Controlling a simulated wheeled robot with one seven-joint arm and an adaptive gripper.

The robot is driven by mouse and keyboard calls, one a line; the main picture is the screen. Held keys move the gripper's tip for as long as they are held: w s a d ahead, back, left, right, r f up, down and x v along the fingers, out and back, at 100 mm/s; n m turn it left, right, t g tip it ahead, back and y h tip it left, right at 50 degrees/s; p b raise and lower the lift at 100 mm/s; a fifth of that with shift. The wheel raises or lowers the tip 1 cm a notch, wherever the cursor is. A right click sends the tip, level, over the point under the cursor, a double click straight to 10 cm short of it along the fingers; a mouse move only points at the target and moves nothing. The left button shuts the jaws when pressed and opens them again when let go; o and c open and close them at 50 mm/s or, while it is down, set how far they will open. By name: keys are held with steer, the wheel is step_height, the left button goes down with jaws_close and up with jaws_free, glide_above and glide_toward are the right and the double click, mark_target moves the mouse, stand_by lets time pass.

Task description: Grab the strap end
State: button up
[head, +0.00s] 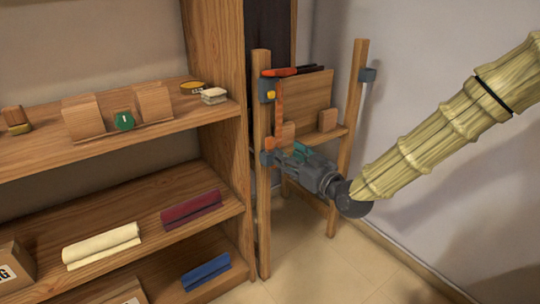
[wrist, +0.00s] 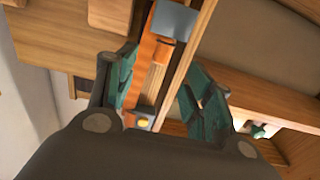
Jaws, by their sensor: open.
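An orange strap (head: 278,110) hangs down beside the left post of a wooden rack in the head view. Its lower end is near my gripper (head: 285,155) and partly hard to make out there. My gripper reaches in from the right with its teal fingers apart. In the wrist view the strap (wrist: 148,65) runs between the two open fingers of my gripper (wrist: 160,62), closer to the left finger. I cannot tell whether that finger touches it.
The rack's left post (head: 262,205) carries a blue block with a yellow spot (head: 267,90) and a grey-blue block (wrist: 174,20) close to the fingers. A shelf unit (head: 225,208) with several items stands left. A wall is at right; floor (head: 330,270) is clear.

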mark_target(272, 143)
steer(key=shift+b+x, duration=1.25)
steer(key=shift+x, duration=2.9)
steer(key=shift+s+a, duration=0.1)
jaws_close()
